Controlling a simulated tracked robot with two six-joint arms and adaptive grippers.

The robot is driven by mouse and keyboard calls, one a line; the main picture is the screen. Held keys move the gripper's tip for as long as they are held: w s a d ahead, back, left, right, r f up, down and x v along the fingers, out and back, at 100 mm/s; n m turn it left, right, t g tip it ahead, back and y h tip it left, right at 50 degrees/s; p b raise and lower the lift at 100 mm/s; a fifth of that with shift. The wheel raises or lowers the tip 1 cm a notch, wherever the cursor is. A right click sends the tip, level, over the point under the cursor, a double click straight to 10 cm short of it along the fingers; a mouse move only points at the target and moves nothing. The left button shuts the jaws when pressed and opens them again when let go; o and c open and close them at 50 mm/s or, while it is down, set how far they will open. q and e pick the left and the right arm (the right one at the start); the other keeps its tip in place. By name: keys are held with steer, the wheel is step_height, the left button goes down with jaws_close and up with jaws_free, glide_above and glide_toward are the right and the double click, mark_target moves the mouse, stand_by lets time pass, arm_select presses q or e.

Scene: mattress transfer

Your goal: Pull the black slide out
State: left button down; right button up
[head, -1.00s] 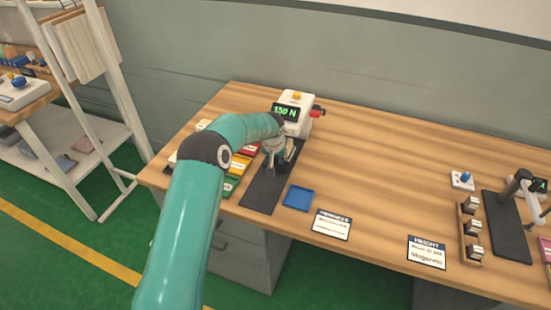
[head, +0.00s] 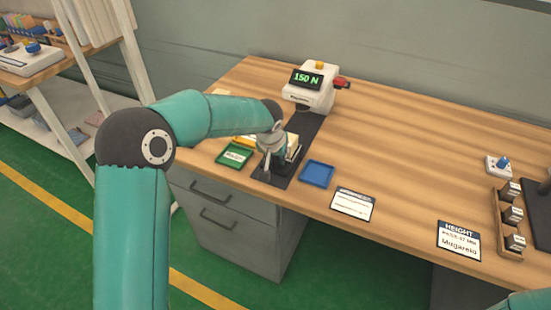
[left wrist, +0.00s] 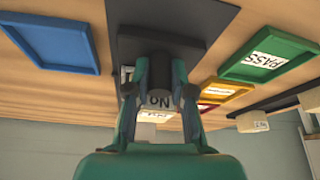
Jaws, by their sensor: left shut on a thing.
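My left gripper (head: 270,165) reaches down over a black strip (head: 308,127) on the workbench, in front of a white device (head: 313,88) reading 150 N. A black base (left wrist: 190,18) with a raised dark edge lies just beyond the fingers. In the head view the fingers hide most of the held piece, and a pale block (head: 292,146) shows beside them. My right gripper is not in view.
A blue tray (head: 317,174) lies right of the strip, a green tray (head: 235,155) left. Cards (head: 353,204) lie along the front edge. A wooden rack (head: 511,216) stands at right. The back middle of the bench is clear.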

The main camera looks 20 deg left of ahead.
arm_select(q)
steer(key=shift+d, duration=0.1)
steer(key=c, duration=1.4)
jaws_free()
steer(key=shift+s, duration=0.1)
steer(key=o, duration=0.4)
steer(key=shift+s, duration=0.1)
steer(key=v, duration=1.2)
